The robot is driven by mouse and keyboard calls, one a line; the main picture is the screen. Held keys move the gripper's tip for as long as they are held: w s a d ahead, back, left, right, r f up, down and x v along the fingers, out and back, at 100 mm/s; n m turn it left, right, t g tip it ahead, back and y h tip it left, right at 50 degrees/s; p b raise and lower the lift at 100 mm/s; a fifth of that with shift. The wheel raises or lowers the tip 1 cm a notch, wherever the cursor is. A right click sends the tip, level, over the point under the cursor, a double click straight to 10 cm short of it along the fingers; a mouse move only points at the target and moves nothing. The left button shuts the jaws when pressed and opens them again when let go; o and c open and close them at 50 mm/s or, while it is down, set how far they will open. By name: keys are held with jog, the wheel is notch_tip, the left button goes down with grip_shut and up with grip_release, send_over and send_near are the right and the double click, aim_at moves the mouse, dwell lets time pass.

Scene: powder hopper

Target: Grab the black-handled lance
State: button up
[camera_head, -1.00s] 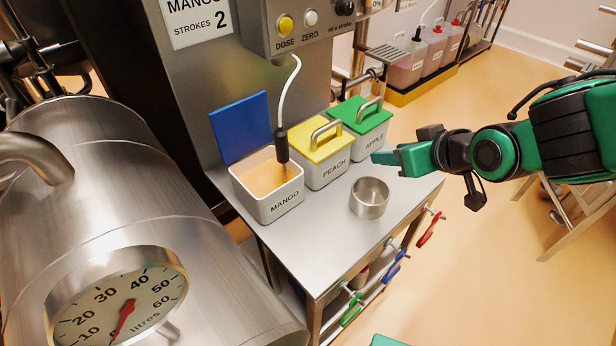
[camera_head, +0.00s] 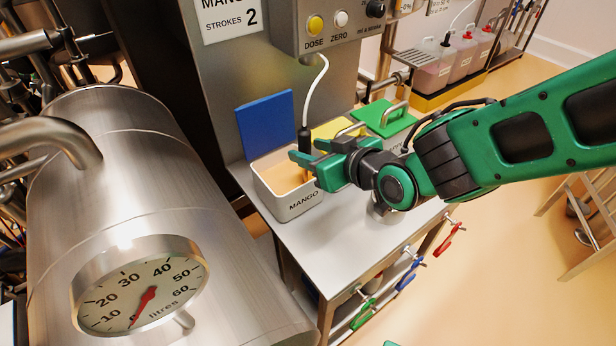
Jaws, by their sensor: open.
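The black-handled lance (camera_head: 304,139) stands upright in the open white MANGO bin (camera_head: 289,207), with a pale hose (camera_head: 316,90) running up from its top to the dosing panel. Orange powder (camera_head: 290,180) shows in the bin. My gripper (camera_head: 304,152) is open and reaches in from the right, over the MANGO bin. Its fingertips lie at the lower part of the black handle, which appears between or just behind them. I cannot tell whether they touch it. The lower end of the lance is hidden by the fingers and bin.
A blue lid (camera_head: 265,125) leans upright behind the MANGO bin. The yellow-lidded bin (camera_head: 334,128) and green-lidded bin (camera_head: 384,117) stand to the right, partly behind my arm. A steel bowl (camera_head: 379,213) is mostly hidden under my wrist. The front of the steel table (camera_head: 325,250) is clear.

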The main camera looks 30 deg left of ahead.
jog(key=x, duration=0.5)
jog(key=shift+s+a+r, duration=0.15)
jog(key=shift+a+r, duration=0.05)
jog(key=shift+a, duration=0.05)
grip_shut()
